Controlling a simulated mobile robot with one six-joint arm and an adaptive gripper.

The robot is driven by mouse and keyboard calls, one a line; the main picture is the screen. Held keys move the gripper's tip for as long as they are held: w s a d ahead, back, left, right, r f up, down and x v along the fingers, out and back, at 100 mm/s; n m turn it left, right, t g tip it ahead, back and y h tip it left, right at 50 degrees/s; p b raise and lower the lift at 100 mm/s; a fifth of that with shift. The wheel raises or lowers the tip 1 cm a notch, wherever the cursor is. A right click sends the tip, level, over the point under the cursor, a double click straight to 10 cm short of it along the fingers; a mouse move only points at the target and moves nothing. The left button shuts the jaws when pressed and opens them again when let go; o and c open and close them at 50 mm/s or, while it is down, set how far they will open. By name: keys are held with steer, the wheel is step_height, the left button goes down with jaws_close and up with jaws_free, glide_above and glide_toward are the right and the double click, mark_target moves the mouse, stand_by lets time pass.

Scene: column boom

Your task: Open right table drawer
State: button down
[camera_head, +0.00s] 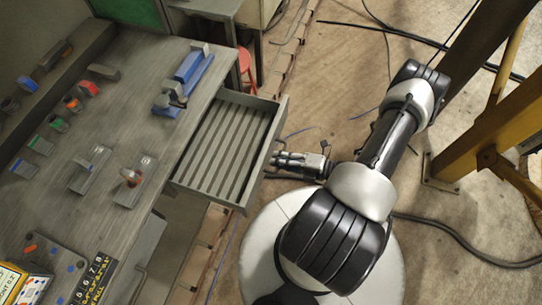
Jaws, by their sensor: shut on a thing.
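The right table drawer (222,146) is pulled out from the grey workbench (118,140). Its slatted inside is visible and looks empty. My gripper (278,163) is at the outer side of the drawer's front panel (264,152), near its middle, and is shut on the drawer handle. The handle itself is mostly hidden by the fingers. My arm reaches in from the right.
Several small tools and holders, including a blue tool (193,65), sit on the benchtop. A red stool (246,62) stands behind the drawer. A yellow steel frame (490,125) rises at the right. Cables cross the floor; open floor (325,75) lies beyond the drawer.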

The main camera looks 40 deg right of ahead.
steer(key=shift+r, duration=0.1)
steer(key=c, duration=1.7)
jaws_free()
steer(key=v, duration=1.2)
